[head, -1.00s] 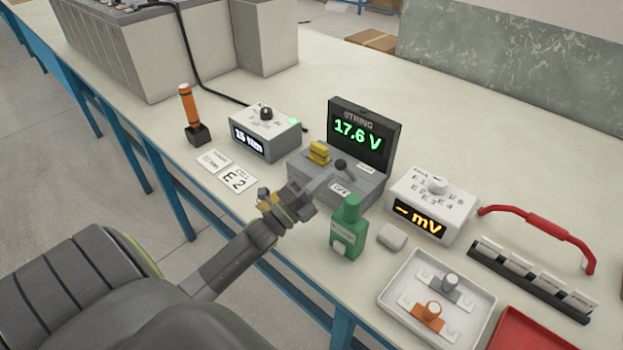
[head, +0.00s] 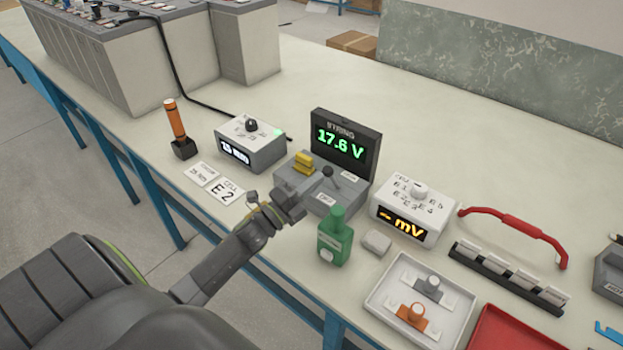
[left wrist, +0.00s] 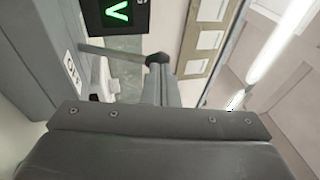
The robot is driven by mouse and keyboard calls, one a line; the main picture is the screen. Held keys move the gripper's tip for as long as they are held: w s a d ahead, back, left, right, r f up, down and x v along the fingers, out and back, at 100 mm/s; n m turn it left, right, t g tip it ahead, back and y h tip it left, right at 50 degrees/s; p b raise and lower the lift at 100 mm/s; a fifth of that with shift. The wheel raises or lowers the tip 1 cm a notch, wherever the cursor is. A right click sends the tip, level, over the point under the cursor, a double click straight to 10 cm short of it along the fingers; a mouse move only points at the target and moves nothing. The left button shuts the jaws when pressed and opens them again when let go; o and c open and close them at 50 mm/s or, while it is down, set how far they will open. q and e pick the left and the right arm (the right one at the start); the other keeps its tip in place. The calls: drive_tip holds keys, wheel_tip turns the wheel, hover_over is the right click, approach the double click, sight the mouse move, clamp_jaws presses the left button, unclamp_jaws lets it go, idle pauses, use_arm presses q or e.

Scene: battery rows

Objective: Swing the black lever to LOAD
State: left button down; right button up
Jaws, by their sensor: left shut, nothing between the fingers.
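The black lever (head: 328,172) stands on top of a grey switch box (head: 338,196), with its round knob up. In the left wrist view the lever's knob (left wrist: 158,59) and shaft show just beyond my fingers. A white label (head: 325,199) on the box's front seems to read OFF; a smaller label (head: 349,177) lies beyond the lever, its text too small to read. My left gripper (head: 298,196) is shut and empty at the box's front left, close to the lever. I cannot tell whether it touches the lever. My right gripper is out of view.
A display (head: 343,147) reading 17.6 V stands behind the lever. A yellow part (head: 303,163) sits on the box's left. A green bottle (head: 335,240) stands close in front, with a white meter (head: 413,207) to the right. Open table lies behind the display.

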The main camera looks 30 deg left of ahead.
use_arm(q)
drive_tip(key=shift+w+r+g+p, duration=0.65)
drive_tip(key=shift+r+p, duration=0.25)
drive_tip(key=shift+p, duration=0.3)
drive_tip(key=shift+w+d+r+p, duration=0.15)
drive_tip(key=shift+w+p, duration=0.15)
drive_tip(key=shift+p, duration=0.25)
drive_tip(key=w+r, duration=0.1)
drive_tip(key=w, duration=1)
drive_tip(key=shift+w+d+r+b, duration=0.2)
drive_tip(key=shift+d+r+b, duration=0.05)
drive_tip(key=shift+d+b, duration=0.15)
